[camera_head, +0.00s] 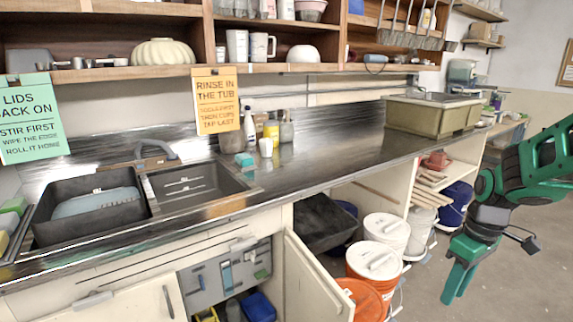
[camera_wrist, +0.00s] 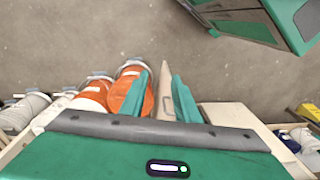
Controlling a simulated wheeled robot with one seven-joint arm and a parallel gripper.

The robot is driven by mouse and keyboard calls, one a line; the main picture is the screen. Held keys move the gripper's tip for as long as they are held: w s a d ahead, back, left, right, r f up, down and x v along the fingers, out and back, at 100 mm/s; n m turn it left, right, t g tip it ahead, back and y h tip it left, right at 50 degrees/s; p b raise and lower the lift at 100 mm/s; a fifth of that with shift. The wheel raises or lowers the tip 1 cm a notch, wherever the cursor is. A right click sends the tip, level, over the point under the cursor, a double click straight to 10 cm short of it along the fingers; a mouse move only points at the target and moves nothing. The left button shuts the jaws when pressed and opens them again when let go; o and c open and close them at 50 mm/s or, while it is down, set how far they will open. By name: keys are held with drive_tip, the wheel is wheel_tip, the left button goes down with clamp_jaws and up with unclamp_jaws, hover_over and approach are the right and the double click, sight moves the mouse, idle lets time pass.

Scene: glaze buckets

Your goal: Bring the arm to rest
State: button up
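My gripper (camera_head: 458,284) hangs at the right of the head view, pointing down over bare floor, to the right of the buckets and clear of the counter. In the wrist view its two green fingers (camera_wrist: 160,80) stand apart with nothing held between them; the pale open cabinet door (camera_wrist: 165,92) shows in the gap, beyond them. My green and dark arm comes in from the right edge of the head view.
A white-lidded orange bucket (camera_head: 373,262), a white bucket (camera_head: 386,232) and a blue bucket (camera_head: 456,200) stand under the counter (camera_head: 330,143). An orange lid (camera_head: 362,298) is by the open door (camera_head: 312,285). The floor (camera_head: 505,260) right of my gripper is clear.

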drive_tip(key=s+d+r+m, duration=0.1)
drive_tip(key=s+r+m, duration=0.1)
drive_tip(key=s+m, duration=0.4)
drive_tip(key=s+d+r+m, duration=0.2)
drive_tip(key=s+m, duration=0.4)
drive_tip(key=s, duration=0.7)
drive_tip(key=shift+s+r+h, duration=0.25)
drive_tip(key=shift+r+h, duration=0.05)
drive_tip(key=shift+h, duration=0.1)
drive_tip(key=shift+a, duration=0.1)
